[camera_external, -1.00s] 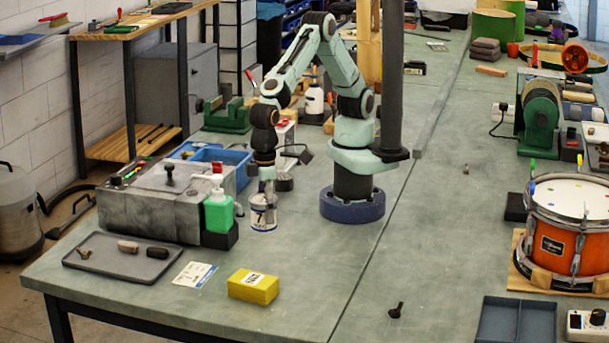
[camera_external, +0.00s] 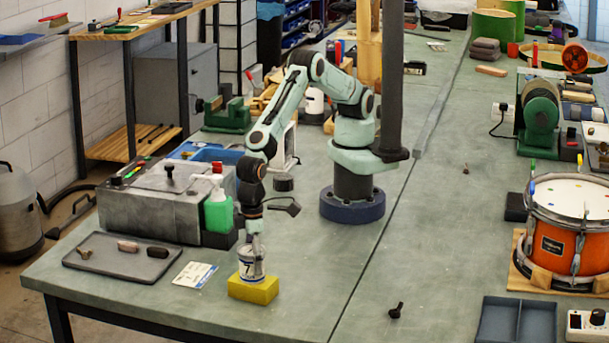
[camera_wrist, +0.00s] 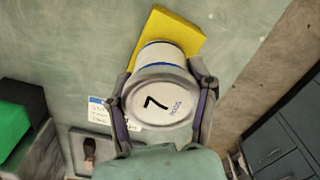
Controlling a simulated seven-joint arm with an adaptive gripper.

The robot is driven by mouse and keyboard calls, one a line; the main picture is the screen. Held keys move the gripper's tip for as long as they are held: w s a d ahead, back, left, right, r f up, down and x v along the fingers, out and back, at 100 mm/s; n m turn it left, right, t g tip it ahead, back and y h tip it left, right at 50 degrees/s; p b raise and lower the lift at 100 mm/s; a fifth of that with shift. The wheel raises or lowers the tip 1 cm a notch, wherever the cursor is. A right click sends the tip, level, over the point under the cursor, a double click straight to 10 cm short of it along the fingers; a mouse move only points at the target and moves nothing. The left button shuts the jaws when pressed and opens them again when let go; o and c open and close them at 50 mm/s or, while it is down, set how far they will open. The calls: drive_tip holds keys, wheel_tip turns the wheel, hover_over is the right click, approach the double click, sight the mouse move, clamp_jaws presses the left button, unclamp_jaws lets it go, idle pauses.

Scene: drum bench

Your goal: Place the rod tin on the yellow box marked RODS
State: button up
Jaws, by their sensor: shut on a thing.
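The rod tin (camera_external: 251,264) is a white can with a dark 7 on its side. In the wrist view its pale end (camera_wrist: 165,104), also marked 7, faces the camera. My gripper (camera_external: 254,246) is shut on the tin, with one finger on each side in the wrist view (camera_wrist: 161,98). The tin is upright over the yellow box (camera_external: 253,292), its base overlapping the box top in the picture. I cannot tell whether they touch. The yellow box also shows beyond the tin in the wrist view (camera_wrist: 166,26). The tin hides the box's label.
A white card (camera_external: 195,275) lies just left of the box, and a grey tray (camera_external: 150,270) with small items lies further left. A green bottle (camera_external: 218,212) stands by a grey metal case (camera_external: 160,215) behind. The bench right of the box is clear up to a small black part (camera_external: 396,311).

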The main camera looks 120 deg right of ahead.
drive_tip(key=o, duration=1.2)
